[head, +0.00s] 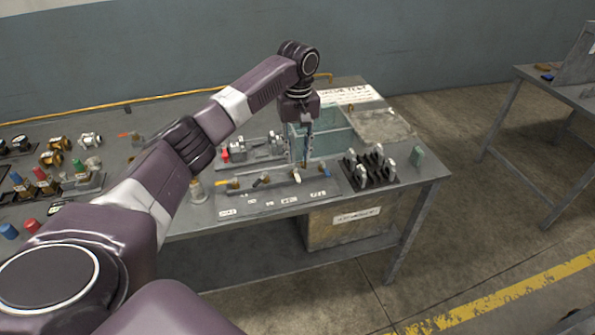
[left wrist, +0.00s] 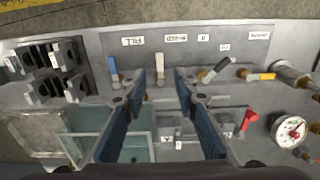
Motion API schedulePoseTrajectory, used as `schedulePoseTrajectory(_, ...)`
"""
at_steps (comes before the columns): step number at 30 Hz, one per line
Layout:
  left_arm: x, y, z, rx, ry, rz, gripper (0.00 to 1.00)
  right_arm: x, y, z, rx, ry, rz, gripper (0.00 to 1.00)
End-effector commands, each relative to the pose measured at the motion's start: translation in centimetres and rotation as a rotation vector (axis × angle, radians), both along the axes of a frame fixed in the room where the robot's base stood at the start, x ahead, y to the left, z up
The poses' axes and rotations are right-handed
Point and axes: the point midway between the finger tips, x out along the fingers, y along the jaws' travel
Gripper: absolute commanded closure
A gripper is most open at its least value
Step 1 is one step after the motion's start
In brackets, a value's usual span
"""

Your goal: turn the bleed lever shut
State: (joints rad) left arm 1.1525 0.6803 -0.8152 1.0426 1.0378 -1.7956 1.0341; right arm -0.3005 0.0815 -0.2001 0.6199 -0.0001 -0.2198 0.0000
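A row of small valve levers sits on a grey panel at the bench front. The cream lever (left wrist: 160,68) is beside a small label (left wrist: 176,38) that seems to read BLEED, upside down in the left wrist view. This lever points across the row, towards the labels; it also shows in the head view (head: 297,175). My left gripper (left wrist: 160,98) is open and empty, pointing down over the panel, with the cream lever between its fingertips in the picture. I cannot tell whether they touch it. In the head view the gripper (head: 303,158) hides part of the row. My right gripper is out of view.
A blue lever (left wrist: 114,68) and a black, slanted lever (left wrist: 217,69) flank the cream one; a yellow lever (left wrist: 262,76) is farther along. A pressure gauge (left wrist: 290,132), a red handle (left wrist: 249,118) and a clear tank (head: 330,142) are close by. Black clamps (head: 368,168) stand right.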

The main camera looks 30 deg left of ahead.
Motion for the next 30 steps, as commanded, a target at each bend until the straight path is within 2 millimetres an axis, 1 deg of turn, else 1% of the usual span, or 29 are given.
schedulePoseTrajectory(2, 0.0, 0.2, -0.2, -0.001, 0.002, 0.012, 0.73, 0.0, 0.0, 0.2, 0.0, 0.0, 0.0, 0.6)
schedulePoseTrajectory(4, 0.0, 0.2, -0.9, -0.002, 0.003, 0.012, 0.73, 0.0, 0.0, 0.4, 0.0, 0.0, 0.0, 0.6)
schedulePoseTrajectory(12, -0.1, 0.2, -5.2, -0.001, 0.002, 0.009, 0.73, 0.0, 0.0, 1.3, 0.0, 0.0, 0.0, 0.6)
schedulePoseTrajectory(15, 0.0, 0.2, -6.4, -0.001, 0.001, 0.009, 0.73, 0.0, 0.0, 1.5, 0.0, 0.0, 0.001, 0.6)
schedulePoseTrajectory(18, 0.0, 0.2, -7.2, -0.001, -0.001, 0.009, 0.73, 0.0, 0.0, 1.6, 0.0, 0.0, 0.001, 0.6)
schedulePoseTrajectory(21, 0.0, 0.2, -7.5, -0.001, -0.001, 0.008, 0.73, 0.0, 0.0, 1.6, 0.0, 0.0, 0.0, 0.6)
schedulePoseTrajectory(27, 0.0, 0.2, -7.6, -0.001, -0.001, 0.007, 0.73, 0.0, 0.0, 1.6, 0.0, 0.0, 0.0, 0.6)
schedulePoseTrajectory(29, 0.0, 0.2, -7.6, -0.001, -0.001, 0.007, 0.78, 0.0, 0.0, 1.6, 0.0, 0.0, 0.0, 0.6)
schedulePoseTrajectory(30, 0.0, 0.2, -7.6, -0.001, -0.001, 0.007, 0.83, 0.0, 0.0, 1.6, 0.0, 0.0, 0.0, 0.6)
